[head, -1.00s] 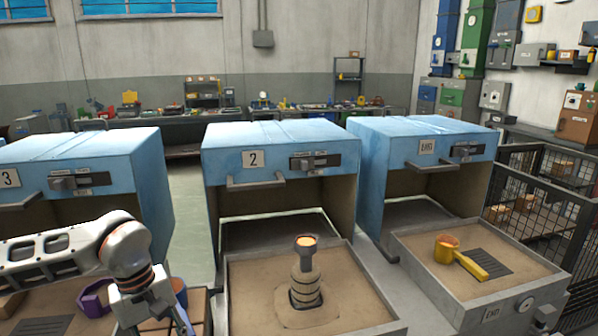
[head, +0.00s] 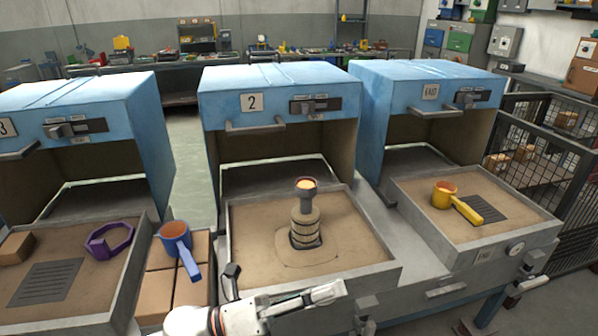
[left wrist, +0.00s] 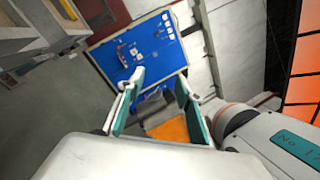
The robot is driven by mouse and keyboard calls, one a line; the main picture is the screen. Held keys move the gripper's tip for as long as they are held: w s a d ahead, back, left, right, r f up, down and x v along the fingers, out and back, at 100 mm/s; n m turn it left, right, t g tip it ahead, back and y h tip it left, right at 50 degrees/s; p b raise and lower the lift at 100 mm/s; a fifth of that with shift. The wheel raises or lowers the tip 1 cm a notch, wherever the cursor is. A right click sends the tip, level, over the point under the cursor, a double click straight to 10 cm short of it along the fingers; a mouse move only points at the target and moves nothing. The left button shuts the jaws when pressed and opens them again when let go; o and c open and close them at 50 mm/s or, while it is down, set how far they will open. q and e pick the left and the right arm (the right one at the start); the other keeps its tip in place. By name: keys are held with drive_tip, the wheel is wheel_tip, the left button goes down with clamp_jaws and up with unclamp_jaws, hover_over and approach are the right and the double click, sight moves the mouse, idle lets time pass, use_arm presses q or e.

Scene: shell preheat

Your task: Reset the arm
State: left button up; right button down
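My left arm (head: 275,311) lies low at the bottom middle of the head view, in front of the tray of furnace 2. Its fingers are not clear there. In the left wrist view my left gripper (left wrist: 160,78) is open, its teal-padded fingers spread apart with nothing between them. Beyond the fingers, a blue board (left wrist: 140,50) with small items shows at a distance. My right gripper is not in view.
Blue furnaces stand in a row, including furnace 2 (head: 280,88). Its sand tray (head: 345,240) holds a stacked stand with a cup (head: 306,188). A blue-handled ladle (head: 178,245) rests on brown blocks.

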use_arm(q)
drive_tip(key=w+a+f+n+t+y, duration=0.3)
drive_tip(key=a+f+n+t+y, duration=0.4)
drive_tip(key=n, duration=0.5)
drive_tip(key=w+a+f+n+t+y, duration=0.35)
drive_tip(key=a+f+n+t, duration=0.35)
drive_tip(key=n, duration=0.6)
drive_tip(key=s+a+f+n+g+y, duration=0.2)
drive_tip(key=s+a+f+n, duration=0.1)
drive_tip(key=f, duration=0.4)
drive_tip(key=s+a+f+n+g+y, duration=0.3)
drive_tip(key=s+a+f+n, duration=0.1)
drive_tip(key=s+f, duration=0.3)
drive_tip(key=s+a+f+n+g+y, duration=0.2)
drive_tip(key=s+a+f+n, duration=0.2)
drive_tip(key=f, duration=0.3)
drive_tip(key=shift+s+f+n, duration=0.35)
drive_tip(key=shift+s+n, duration=0.15)
drive_tip(key=shift+y, duration=0.25)
drive_tip(key=shift+c, duration=0.2)
